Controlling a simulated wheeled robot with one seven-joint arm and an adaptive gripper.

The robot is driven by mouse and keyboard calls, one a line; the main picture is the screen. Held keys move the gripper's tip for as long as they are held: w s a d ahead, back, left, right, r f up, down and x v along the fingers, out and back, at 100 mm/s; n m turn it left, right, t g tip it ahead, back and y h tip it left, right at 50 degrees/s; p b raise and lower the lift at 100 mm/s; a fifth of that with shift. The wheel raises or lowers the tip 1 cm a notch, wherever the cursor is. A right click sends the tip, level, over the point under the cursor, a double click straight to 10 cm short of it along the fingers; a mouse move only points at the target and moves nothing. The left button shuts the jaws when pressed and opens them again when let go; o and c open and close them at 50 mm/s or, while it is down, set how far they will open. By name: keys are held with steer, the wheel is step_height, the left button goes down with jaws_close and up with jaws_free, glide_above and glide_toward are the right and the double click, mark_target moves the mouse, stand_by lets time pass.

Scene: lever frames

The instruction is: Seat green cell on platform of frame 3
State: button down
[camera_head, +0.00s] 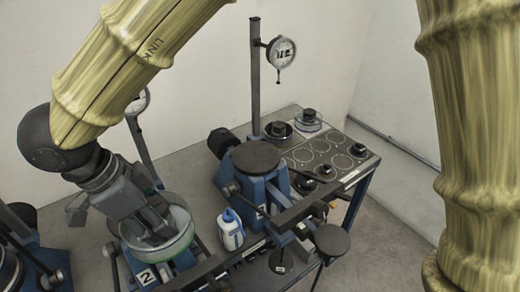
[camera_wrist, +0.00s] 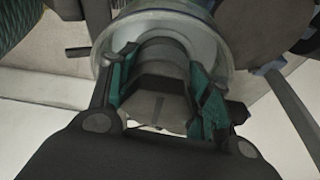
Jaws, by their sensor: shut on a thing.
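The green cell (camera_head: 178,250) is a round, clear-walled cup with a green lower rim. In the head view it is at the lower left, at the end of my gripper (camera_head: 150,224). My gripper is shut on it. In the wrist view the cell (camera_wrist: 205,38) shows as a pale round rim beyond my gripper (camera_wrist: 160,80). The cell appears over the blue frame marked 2 (camera_head: 147,277); I cannot tell whether it touches that frame, whose platform is hidden. I see no number 3 on any frame.
A blue frame with a dark round platform (camera_head: 255,157) stands at the centre, near a post with a dial gauge (camera_head: 281,52). A white-and-blue bottle (camera_head: 231,230) stands between the frames. A panel with ring outlines and dark weights (camera_head: 320,155) lies at the right.

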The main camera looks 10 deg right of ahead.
steer(key=w+d+m+g+p, duration=0.1)
steer(key=w+d+m+p, duration=0.25)
steer(key=d, duration=0.65)
steer(key=w+d+m+g+p, duration=0.1)
steer(key=w+d+m+p, duration=0.2)
steer(key=d, duration=0.7)
steer(key=w+d+m+p, duration=0.2)
steer(key=w+d+p, duration=0.15)
steer(key=d, duration=0.55)
steer(key=shift+w+a+f+b, duration=0.1)
steer(key=shift+w+a+b, duration=0.25)
steer(key=shift+w+a, duration=1.25)
steer(key=shift+w+a+f+b, duration=0.15)
steer(key=shift+w+b, duration=0.25)
steer(key=shift+w, duration=2.5)
steer(key=shift+w+a+r+b, duration=0.1)
steer(key=shift+w+a+b, duration=0.25)
steer(key=shift+w+a, duration=1.25)
steer(key=shift+w+d+f, duration=0.2)
steer(key=shift+d+f, duration=0.05)
steer(key=shift+f, duration=0.35)
steer(key=shift+w+d+f, duration=0.2)
steer(key=shift+d+f, duration=0.05)
steer(key=shift+f, duration=0.35)
steer(key=shift+w+d+f, duration=0.2)
steer(key=shift+d+f, duration=0.05)
steer(key=shift+f, duration=0.35)
steer(key=shift+f+p, duration=0.3)
steer(key=shift+f, duration=0.15)
